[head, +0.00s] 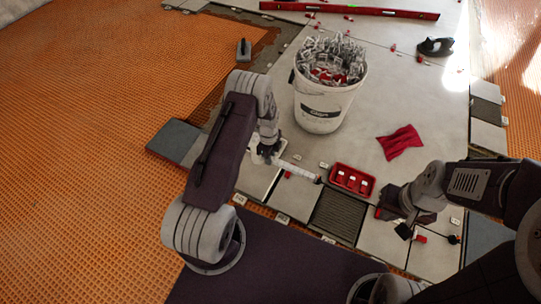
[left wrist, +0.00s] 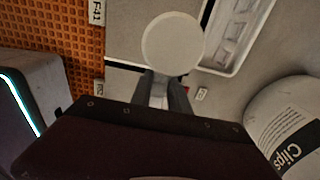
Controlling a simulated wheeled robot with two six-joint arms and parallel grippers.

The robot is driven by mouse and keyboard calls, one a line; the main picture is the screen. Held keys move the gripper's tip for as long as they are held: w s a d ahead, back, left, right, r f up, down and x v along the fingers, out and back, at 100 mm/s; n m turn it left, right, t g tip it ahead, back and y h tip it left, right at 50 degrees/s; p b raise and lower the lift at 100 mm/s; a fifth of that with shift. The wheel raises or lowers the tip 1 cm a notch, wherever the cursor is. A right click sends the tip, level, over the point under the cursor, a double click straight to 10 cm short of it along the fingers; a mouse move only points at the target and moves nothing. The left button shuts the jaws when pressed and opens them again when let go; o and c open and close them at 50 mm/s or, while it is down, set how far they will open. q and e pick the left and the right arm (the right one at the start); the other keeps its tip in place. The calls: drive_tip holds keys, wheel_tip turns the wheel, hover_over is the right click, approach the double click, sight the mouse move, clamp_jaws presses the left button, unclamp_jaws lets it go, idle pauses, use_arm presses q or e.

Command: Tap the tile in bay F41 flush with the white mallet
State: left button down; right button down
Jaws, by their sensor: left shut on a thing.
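My left gripper (head: 268,152) is shut on the white mallet (head: 298,171). The mallet's pale handle reaches right, low above the tiles. In the left wrist view, a round white mallet face (left wrist: 172,43) sits just beyond my left gripper's fingers (left wrist: 167,92) and hides what is behind it. A label reading F-41 (left wrist: 97,12) stands at the edge of the orange mat, left of the mallet face. The tile of that bay is mostly hidden, so its height cannot be judged. My right gripper (head: 403,222) is above the front tiles; its fingers are unclear.
A white bucket of clips (head: 318,112) stands behind the mallet. A red tray (head: 352,179) with white pieces and a red cloth (head: 400,142) lie to the right. A dark ribbed bay (head: 340,215) is in the front row. Orange matting (head: 80,120) covers the left.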

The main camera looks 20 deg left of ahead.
use_arm(q)
wheel_tip(320, 180, down, 8)
drive_tip(key=b, duration=0.7)
drive_tip(key=shift+f, duration=0.25)
wheel_tip(320, 180, up, 5)
drive_tip(key=p, duration=0.4)
drive_tip(key=shift+r+p, duration=0.1)
drive_tip(key=shift+p, duration=0.2)
wheel_tip(320, 180, down, 7)
drive_tip(key=b, duration=0.5)
wheel_tip(320, 180, up, 7)
drive_tip(key=p, duration=0.6)
drive_tip(key=shift+f, duration=0.2)
